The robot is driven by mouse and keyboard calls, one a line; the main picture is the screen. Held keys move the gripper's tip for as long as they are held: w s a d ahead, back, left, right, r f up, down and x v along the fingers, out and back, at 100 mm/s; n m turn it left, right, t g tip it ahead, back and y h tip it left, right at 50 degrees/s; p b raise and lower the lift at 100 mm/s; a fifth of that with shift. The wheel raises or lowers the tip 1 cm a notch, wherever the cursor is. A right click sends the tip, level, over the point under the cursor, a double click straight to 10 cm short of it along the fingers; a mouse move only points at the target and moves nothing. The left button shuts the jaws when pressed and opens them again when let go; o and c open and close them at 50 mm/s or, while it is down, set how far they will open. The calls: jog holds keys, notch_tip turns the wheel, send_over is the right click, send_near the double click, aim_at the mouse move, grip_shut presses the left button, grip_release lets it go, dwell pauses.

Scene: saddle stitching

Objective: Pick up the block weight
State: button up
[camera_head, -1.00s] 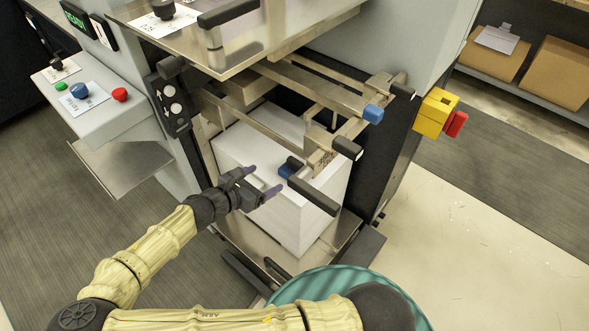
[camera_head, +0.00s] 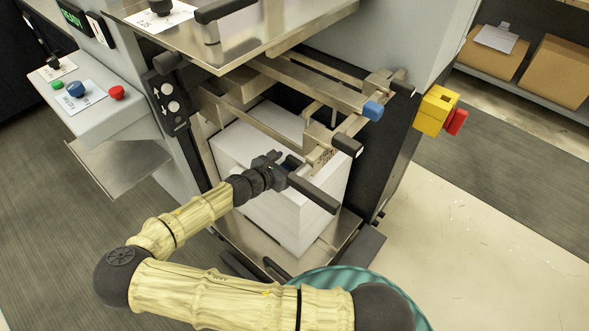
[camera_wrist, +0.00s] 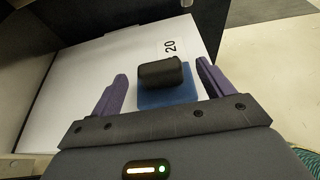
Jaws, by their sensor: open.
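The block weight (camera_wrist: 165,98) is a blue base with a black rounded handle, lying on top of a tall white paper stack (camera_wrist: 75,75) beside a printed "20". My gripper (camera_wrist: 162,69) is open, with one purple finger on each side of the weight and visible gaps between. Whether the fingers reach down level with the handle I cannot tell. In the head view my gripper (camera_head: 281,164) is over the front part of the stack (camera_head: 240,145) and hides most of the weight.
Metal rails with a blue-capped bar (camera_head: 372,111) and black-tipped arms (camera_head: 347,145) cross just above the stack. A control panel (camera_head: 90,100) stands left and a yellow block with a red knob (camera_head: 436,108) right.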

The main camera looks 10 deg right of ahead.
aim_at(297, 159)
jog(key=shift+d, duration=0.1)
jog(key=x, duration=0.5)
jog(key=shift+w, duration=0.1)
dwell(0.4)
grip_shut()
